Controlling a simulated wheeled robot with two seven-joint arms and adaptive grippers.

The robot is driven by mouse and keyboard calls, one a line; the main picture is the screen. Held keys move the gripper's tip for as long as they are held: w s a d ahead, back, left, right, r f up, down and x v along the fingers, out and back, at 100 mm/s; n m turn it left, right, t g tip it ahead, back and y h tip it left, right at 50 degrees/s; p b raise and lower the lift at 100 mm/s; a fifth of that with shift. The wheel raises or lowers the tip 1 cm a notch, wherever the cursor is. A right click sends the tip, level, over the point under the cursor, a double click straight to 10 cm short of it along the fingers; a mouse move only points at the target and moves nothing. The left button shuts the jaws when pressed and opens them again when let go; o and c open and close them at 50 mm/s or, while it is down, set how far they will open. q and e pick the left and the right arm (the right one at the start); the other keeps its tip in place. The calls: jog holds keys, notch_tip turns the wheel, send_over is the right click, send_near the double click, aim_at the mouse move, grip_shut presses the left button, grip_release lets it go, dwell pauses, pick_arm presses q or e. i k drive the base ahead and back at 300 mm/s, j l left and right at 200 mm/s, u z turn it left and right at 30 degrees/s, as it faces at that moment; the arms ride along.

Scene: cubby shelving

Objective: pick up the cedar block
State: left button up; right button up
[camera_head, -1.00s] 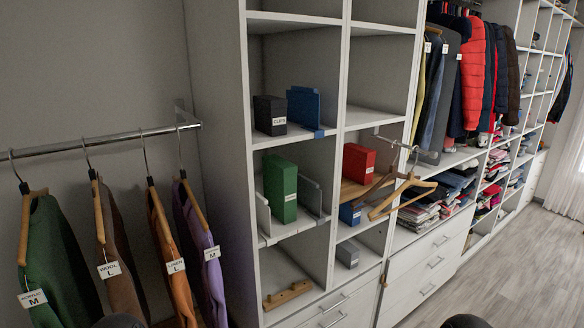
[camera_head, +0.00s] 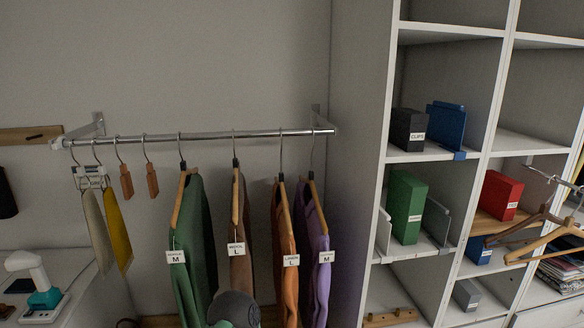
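Two small reddish-brown wooden blocks hang from hooks on the chrome rail, left of the shirts. The left one (camera_head: 126,181) and the right one (camera_head: 152,181) look like cedar blocks; they hang upright and apart, side by side. I read no label on either, so I cannot tell which one is meant. Neither of my grippers shows in the view. A dark rounded part at the bottom edge seems to be one of my arm links, well below and right of the blocks.
The chrome rail (camera_head: 205,135) also carries grey and yellow cloths (camera_head: 118,232) to the left and several labelled shirts (camera_head: 190,250) to the right. A white counter (camera_head: 75,295) with a teal-and-white device (camera_head: 45,298) stands lower left. Cubby shelving (camera_head: 360,190) stands right.

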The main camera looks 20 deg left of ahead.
aim_at(151, 178)
jog(key=u, duration=1.8)
